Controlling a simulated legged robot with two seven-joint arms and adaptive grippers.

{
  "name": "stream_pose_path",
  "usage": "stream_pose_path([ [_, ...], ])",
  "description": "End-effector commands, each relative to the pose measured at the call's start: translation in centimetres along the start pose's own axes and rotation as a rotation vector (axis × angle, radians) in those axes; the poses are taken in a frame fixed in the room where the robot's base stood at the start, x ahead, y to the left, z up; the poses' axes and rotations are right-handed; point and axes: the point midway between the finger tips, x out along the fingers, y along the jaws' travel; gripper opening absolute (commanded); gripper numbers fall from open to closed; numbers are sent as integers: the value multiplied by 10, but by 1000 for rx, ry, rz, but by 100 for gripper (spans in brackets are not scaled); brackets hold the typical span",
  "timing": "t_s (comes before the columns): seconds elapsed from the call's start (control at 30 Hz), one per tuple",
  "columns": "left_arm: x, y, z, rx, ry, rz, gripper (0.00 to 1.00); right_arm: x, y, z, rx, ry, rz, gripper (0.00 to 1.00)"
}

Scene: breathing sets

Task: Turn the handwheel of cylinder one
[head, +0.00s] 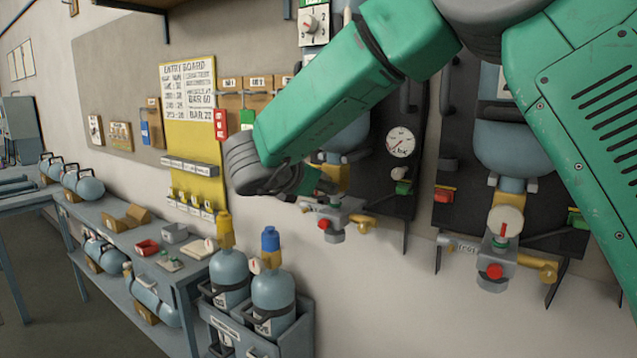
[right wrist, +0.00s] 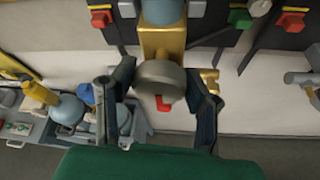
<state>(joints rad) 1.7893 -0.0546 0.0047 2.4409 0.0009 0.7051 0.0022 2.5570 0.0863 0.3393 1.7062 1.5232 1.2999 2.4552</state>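My right gripper (head: 312,182) is at the lower end of the left breathing set, in front of its yellow valve (head: 335,178). In the right wrist view the round grey handwheel (right wrist: 158,80) lies between the two open fingers, which stand on either side of it and do not seem to grip it. A red mark shows below the wheel. In the head view the gripper hides this handwheel. The right set's cylinder (head: 514,148) hangs valve down, with a pale handwheel (head: 505,222) bearing a red mark. I cannot read which cylinder is one. My left gripper is out of view.
A pressure gauge (head: 400,142) and a regulator with a red knob (head: 325,224) are near the gripper. Two blue-grey cylinders stand in a rack (head: 303,318) below left. A bench (head: 120,238) and a yellow entry board (head: 190,125) are further left. The wall below the sets is clear.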

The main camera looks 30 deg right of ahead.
Motion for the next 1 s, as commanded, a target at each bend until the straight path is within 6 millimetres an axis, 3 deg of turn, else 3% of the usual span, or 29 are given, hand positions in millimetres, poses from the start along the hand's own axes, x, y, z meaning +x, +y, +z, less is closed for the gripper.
stream_pose_path([
  [0.47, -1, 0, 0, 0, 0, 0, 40, 0, 2, 1, -97, -1, -41, 13],
  [1.0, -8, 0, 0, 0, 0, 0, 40, 0, 5, 1, -536, -3, -226, 13],
])
